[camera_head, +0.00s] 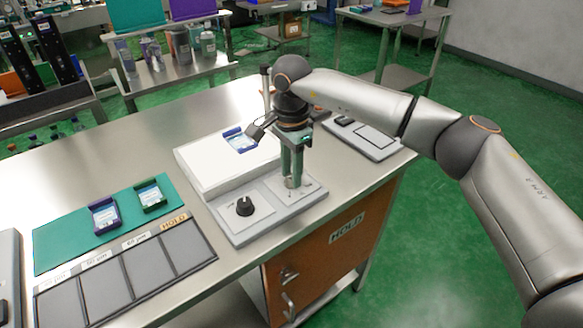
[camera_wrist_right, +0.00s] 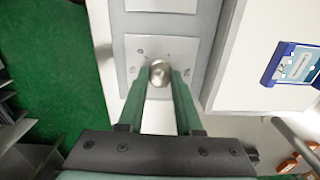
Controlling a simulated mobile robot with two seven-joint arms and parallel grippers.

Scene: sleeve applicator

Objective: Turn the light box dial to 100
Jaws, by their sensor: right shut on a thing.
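The light box (camera_head: 215,168) is a white slab with a grey control strip (camera_head: 235,231) along its front. The strip carries a black dial (camera_head: 245,206) on a white plate at left and a round silver knob (camera_wrist_right: 159,73) on a second plate (camera_wrist_right: 150,50) at right. My right gripper (camera_head: 292,181) points straight down over the right plate. Its green fingers (camera_wrist_right: 159,78) are shut on the silver knob, one on each side. The black dial stands apart from the gripper, to its left in the head view; its scale is too small to read. My left gripper is not in view.
A blue-framed piece (camera_head: 240,141) lies on the white slab. A green mat (camera_head: 75,240) with two framed pieces and a dark tray (camera_head: 130,270) marked HOLD lie at left. A grey device (camera_head: 362,138) is behind at right. Bare steel table (camera_head: 110,160) lies behind the mat.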

